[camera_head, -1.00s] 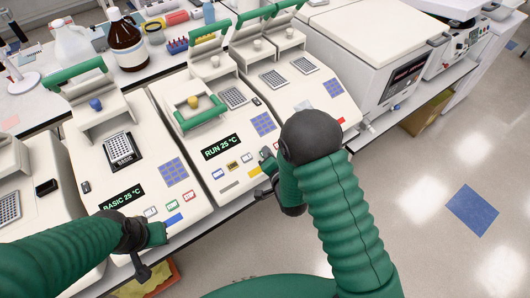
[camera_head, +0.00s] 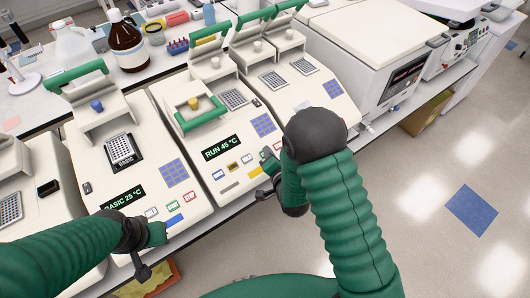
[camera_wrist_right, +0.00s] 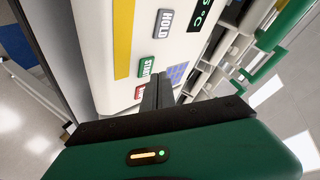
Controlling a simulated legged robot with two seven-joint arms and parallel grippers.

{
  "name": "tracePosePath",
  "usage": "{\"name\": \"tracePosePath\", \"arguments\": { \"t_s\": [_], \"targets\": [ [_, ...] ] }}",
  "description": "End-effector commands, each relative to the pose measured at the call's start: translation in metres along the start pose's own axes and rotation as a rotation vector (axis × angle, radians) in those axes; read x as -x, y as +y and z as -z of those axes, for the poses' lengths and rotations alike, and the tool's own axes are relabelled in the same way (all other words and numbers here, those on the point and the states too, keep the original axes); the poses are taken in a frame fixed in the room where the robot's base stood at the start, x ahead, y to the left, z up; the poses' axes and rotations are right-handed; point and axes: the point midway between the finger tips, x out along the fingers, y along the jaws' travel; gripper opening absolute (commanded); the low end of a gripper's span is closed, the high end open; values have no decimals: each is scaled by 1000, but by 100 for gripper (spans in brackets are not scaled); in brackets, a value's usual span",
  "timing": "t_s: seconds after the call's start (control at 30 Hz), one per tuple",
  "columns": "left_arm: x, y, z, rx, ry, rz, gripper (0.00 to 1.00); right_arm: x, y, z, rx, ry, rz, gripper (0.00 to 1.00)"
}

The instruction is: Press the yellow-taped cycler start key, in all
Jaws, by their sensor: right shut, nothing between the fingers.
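The yellow-taped cycler (camera_head: 190,146) stands in the middle of the row, with yellow tape (camera_head: 233,189) on its front edge. Its display (camera_head: 222,147) reads RUN 45 °C. My right gripper (camera_head: 267,158) is shut and empty over its key row, partly hiding the right-hand keys. In the right wrist view, the shut fingertips (camera_wrist_right: 159,77) are right beside the green START key (camera_wrist_right: 146,66); whether they touch it I cannot tell. A red key (camera_wrist_right: 138,92) and the grey HOLD key (camera_wrist_right: 163,23) flank it. My left gripper (camera_head: 156,234) is near the left cycler's front; its jaws are unclear.
The blue-taped cycler (camera_head: 88,143) at left reads BASIC 25 °C. Another cycler (camera_head: 314,107) stands to the right, partly behind my right arm. A large white machine (camera_head: 365,40) is beyond it. Bottles (camera_head: 126,42) stand behind. Open floor lies at right.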

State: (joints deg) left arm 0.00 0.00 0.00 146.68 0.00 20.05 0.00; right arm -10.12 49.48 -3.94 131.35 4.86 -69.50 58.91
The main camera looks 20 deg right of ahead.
Motion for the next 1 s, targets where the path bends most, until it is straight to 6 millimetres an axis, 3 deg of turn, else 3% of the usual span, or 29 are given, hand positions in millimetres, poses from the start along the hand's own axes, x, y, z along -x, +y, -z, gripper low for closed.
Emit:
{"name": "tracePosePath", "arguments": {
  "t_s": [0.53, 1.0],
  "targets": [
    [32, 0, 8, 0, 0, 0, 0, 33, -25, 25, -1, 0, -1, 0],
    [32, 0, 8, 0, 0, 0, 0, 35, -25, 25, 0, 0, 0, 0]
  ]
}}
